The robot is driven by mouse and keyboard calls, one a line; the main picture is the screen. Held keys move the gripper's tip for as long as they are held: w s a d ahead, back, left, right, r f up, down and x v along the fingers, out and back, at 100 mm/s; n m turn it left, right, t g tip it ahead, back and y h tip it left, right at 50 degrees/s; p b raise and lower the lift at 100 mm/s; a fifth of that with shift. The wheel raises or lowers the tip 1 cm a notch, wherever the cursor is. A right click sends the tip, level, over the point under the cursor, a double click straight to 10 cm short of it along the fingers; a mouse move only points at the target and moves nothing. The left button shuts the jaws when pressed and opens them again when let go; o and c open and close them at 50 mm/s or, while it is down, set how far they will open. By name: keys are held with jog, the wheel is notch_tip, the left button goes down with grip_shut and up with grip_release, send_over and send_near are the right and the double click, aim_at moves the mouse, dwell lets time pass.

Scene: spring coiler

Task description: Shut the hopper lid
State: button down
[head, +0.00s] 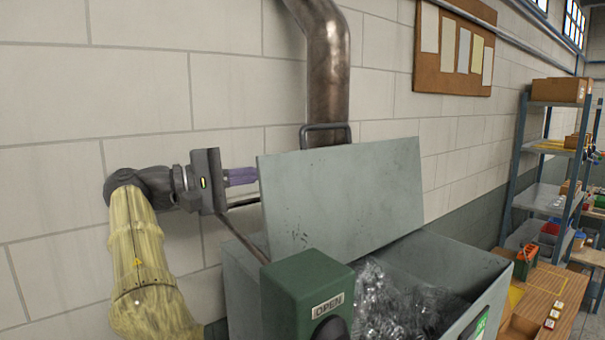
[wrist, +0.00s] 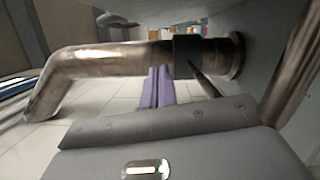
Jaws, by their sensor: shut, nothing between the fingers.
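The hopper lid (head: 345,190) is a grey-green metal panel standing raised, steeply tilted, over the back of the hopper. A dark bar handle (head: 326,127) sticks up at its top edge. The hopper (head: 240,295) is open, with shiny coiled metal pieces (head: 395,305) inside. My gripper (head: 250,176) is at the lid's left edge, its purple fingers together and empty. The fingertips end close to that edge or just behind it; I cannot tell whether they touch. In the wrist view the shut fingers (wrist: 158,85) point at the brown pipe.
A thick metal pipe (head: 329,70) runs up the block wall behind the lid; it also shows in the wrist view (wrist: 95,75). A green control box (head: 308,290) marked OPEN stands at the hopper's front left. A wooden bench (head: 540,300) and shelving (head: 550,160) are at right.

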aim_at(305, 171)
jog(key=d, duration=0.5)
jog(key=d+r+p, duration=0.1)
jog(key=d, duration=0.2)
jog(key=shift+s+d, duration=0.15)
jog(key=shift+d, duration=0.05)
jog(key=shift+s+d, duration=0.3)
jog(key=shift+d, duration=0.05)
jog(key=shift+s+d+f+b, duration=0.1)
jog(key=shift+s+b, duration=0.05)
jog(key=shift+b, duration=0.4)
